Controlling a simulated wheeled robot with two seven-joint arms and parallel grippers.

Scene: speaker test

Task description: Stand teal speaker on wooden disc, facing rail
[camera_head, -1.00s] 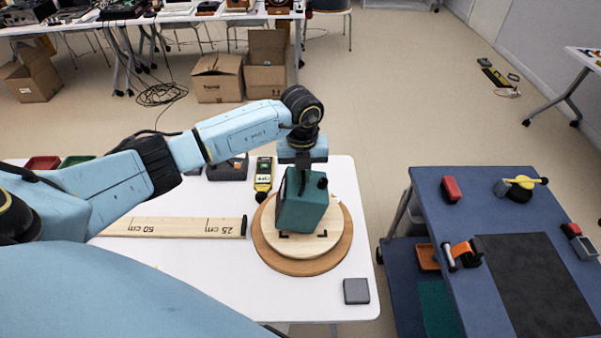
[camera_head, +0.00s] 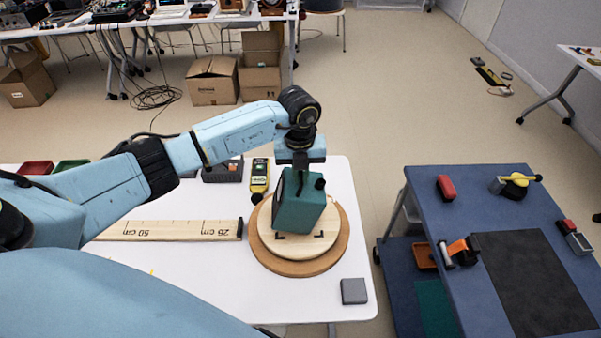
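The wooden rail (camera_head: 170,230) with "25 cm" and "50 cm" marks lies to the left of the disc. Dark corner marks show on the disc. My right gripper is not in view.
A yellow meter (camera_head: 260,178) and a dark box (camera_head: 224,172) stand behind the disc. A grey block (camera_head: 354,291) lies at the table's front right. A blue cart (camera_head: 430,205) with tools stands to the right, across a floor gap. Red (camera_head: 35,168) and green trays are at back left.

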